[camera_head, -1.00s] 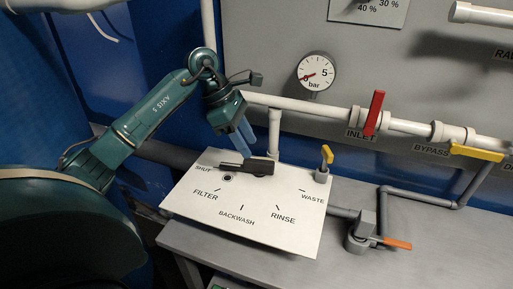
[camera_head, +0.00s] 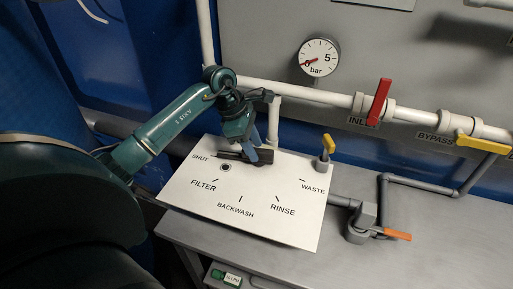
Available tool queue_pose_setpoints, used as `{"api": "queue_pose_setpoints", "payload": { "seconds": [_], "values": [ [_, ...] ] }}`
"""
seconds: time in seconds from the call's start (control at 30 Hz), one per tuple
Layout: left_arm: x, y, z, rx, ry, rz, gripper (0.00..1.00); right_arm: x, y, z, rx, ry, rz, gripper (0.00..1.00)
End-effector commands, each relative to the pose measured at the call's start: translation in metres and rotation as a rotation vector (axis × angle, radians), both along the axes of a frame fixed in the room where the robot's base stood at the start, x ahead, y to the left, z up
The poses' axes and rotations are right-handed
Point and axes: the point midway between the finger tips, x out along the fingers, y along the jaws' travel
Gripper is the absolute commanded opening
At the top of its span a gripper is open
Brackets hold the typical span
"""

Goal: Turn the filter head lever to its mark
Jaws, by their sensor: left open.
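The filter head lever (camera_head: 230,155) is a dark bar on a white tilted plate (camera_head: 205,206). Its bar reaches left from a black block, and its left end is near the SHUT mark. The plate also carries the marks FILTER (camera_head: 203,185), BACKWASH, RINSE and WASTE around the lower side. My left gripper (camera_head: 261,147) is open, with its blue fingers pointing down at the block end of the lever. The fingers partly hide that end, and I cannot tell whether they touch it. My right gripper is not in view.
A small yellow-handled valve (camera_head: 328,144) stands at the plate's right corner. A pressure gauge (camera_head: 319,57), a red inlet handle (camera_head: 378,102) and a yellow bypass handle (camera_head: 480,144) are behind. An orange-handled valve (camera_head: 397,234) sits on the grey bench (camera_head: 345,262), right of the plate.

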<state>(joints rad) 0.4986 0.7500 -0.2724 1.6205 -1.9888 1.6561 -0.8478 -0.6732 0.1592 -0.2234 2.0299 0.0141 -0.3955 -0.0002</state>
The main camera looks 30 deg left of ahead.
Motion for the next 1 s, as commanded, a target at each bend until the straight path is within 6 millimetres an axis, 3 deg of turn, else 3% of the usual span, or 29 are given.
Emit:
{"api": "queue_pose_setpoints", "payload": {
  "seconds": [0.2,0.53,1.0],
  "values": [
    [0.003,-0.007,-0.019,-0.001,0.001,0.001,0.42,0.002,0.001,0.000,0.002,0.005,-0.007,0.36],
    [0.004,-0.008,-0.021,0.000,0.000,0.000,0.41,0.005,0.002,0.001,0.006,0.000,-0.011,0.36],
    [0.004,-0.008,-0.021,0.000,0.000,0.000,0.03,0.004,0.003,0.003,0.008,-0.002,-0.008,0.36]
  ]
}}
